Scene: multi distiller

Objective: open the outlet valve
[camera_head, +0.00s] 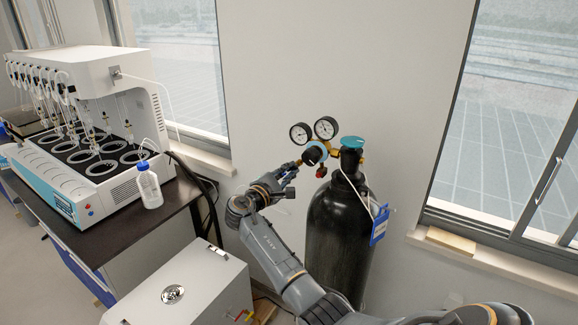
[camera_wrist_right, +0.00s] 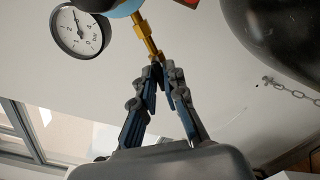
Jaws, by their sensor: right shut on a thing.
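A black gas cylinder (camera_head: 338,235) stands against the wall, with a teal hand knob (camera_head: 352,142) on top. Its brass regulator carries two round gauges (camera_head: 325,128) and a blue and black adjusting knob (camera_head: 315,154). The brass outlet piece, with the outlet valve, points left from the regulator; it shows in the wrist view as a brass stem (camera_wrist_right: 147,36). My right gripper (camera_head: 292,168) is at the end of this outlet. In the wrist view its fingertips (camera_wrist_right: 162,75) are closed together on the stem's end, largely hiding the part held. My left gripper is out of view.
A white box (camera_head: 185,290) is on the floor below my arm. A blue tag (camera_head: 379,226) hangs on the cylinder; a chain (camera_wrist_right: 292,90) runs beside it.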

